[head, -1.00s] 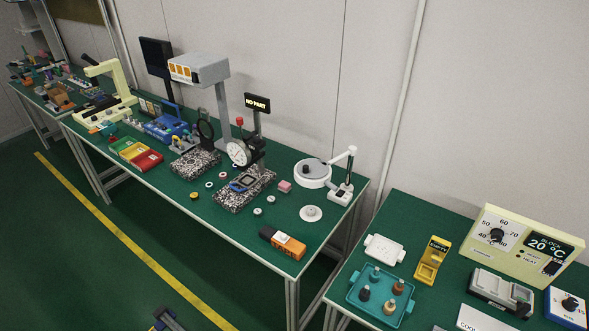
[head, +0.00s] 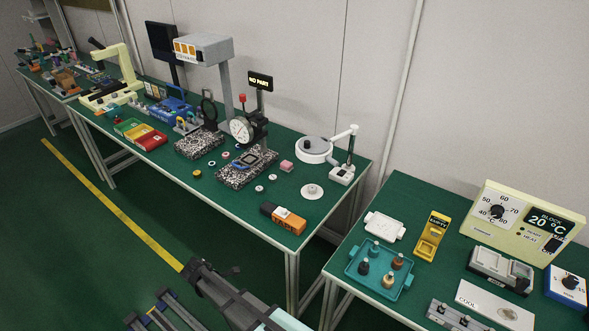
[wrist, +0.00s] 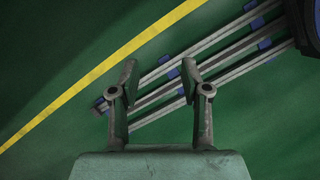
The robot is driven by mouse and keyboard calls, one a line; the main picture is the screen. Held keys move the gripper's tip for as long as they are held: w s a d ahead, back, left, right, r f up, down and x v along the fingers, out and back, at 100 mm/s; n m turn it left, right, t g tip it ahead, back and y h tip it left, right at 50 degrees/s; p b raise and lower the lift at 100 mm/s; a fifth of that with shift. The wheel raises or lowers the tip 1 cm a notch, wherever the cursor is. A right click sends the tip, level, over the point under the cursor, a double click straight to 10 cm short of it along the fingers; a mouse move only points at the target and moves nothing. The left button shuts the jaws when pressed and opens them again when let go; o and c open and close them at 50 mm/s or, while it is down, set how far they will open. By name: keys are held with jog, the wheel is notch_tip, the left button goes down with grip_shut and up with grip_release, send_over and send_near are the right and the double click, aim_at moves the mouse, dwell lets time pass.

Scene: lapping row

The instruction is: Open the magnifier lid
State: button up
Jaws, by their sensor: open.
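In the head view, a white round-headed device (head: 314,150) stands at the right back of the long green bench, with a swing arm and a white base beside it. I cannot tell for certain which one is the magnifier, and no lid is clearly made out on either. My gripper (wrist: 160,78) is open and empty in the wrist view, above the green floor, with its fingers apart. It is well away from both devices.
A yellow floor line (head: 110,206) runs in front of the bench. A dial gauge (head: 243,130) stands over a speckled plate (head: 232,176). An orange-and-black box (head: 284,219) lies near the bench's front edge. A second table with a teal tray (head: 355,273) is at right.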

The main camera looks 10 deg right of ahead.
jog(key=w+a+r+m+t+y, duration=0.1)
jog(key=w+a+r+m, duration=0.1)
jog(key=w+a+r, duration=0.35)
jog(key=w+a+r+m, duration=0.25)
jog(key=w+r, duration=0.45)
jog(key=r, duration=0.4)
jog(key=w+d+r+m+g+p, duration=0.1)
jog(key=w+d+r+m, duration=0.8)
jog(key=d+r, duration=0.4)
notch_tip(320, 180, up, 34)
jog(key=m+g+y+p, duration=0.1)
jog(key=m+y+p, duration=0.15)
jog(key=m, duration=1.65)
send_over(307, 142)
notch_tip(307, 142, down, 17)
jog(key=p, duration=0.4)
grip_shut()
